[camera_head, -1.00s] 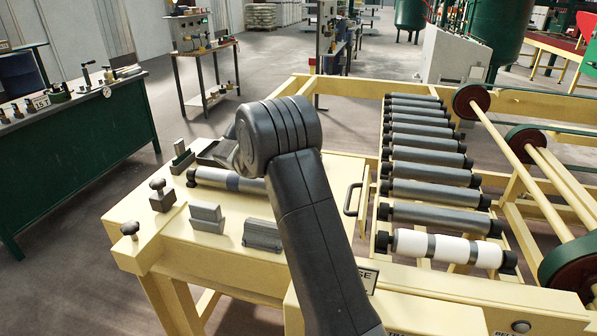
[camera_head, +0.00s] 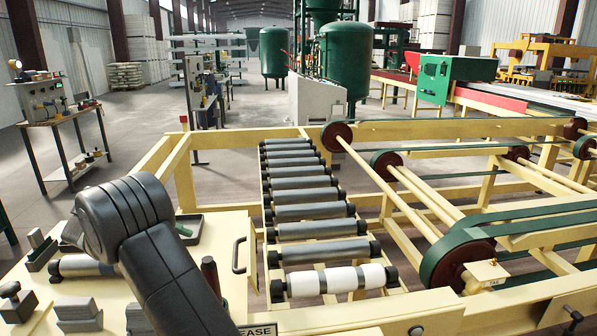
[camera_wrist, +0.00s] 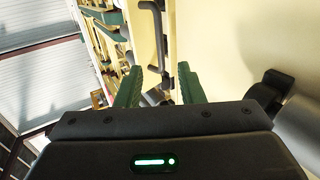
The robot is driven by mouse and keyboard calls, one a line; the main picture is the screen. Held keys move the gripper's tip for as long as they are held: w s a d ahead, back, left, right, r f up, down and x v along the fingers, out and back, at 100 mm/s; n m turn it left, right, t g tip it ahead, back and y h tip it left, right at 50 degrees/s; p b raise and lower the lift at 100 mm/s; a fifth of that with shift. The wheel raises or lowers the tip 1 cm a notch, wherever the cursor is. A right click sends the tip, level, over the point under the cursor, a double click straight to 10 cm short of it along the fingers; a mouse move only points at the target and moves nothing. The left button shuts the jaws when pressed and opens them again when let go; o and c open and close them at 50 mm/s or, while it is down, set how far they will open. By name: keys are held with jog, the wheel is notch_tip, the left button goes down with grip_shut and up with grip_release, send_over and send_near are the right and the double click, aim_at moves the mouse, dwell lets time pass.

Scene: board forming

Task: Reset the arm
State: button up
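My gripper (camera_wrist: 160,84) shows in the wrist view with its two green fingers apart. Nothing is held between them; a dark bar handle (camera_wrist: 157,38) and yellow surface show beyond. In the head view my dark grey arm rises over the cream table (camera_head: 222,240) at the lower left. My gripper is hidden behind it there.
Grey blocks (camera_head: 78,311), a grey cylinder (camera_head: 82,265) and a dark knob (camera_head: 14,300) are on the table by my arm. A roller conveyor (camera_head: 312,213) with a white-sleeved roller (camera_head: 335,280) lies to the right. Green-belted wheels (camera_head: 455,262) stand beyond it.

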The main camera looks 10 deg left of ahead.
aim_at(235, 256)
jog(key=x, duration=1.3)
jog(key=shift+d, duration=0.15)
jog(key=v, duration=1.4)
jog(key=x, duration=1.4)
jog(key=shift+w+r+y+p, duration=0.1)
jog(key=shift+r+y+p, duration=0.2)
jog(key=shift+y+p, duration=0.1)
jog(key=shift+d+r+y, duration=0.25)
jog(key=shift+d+y, duration=0.1)
jog(key=shift+y, duration=0.05)
jog(key=shift+r, duration=0.1)
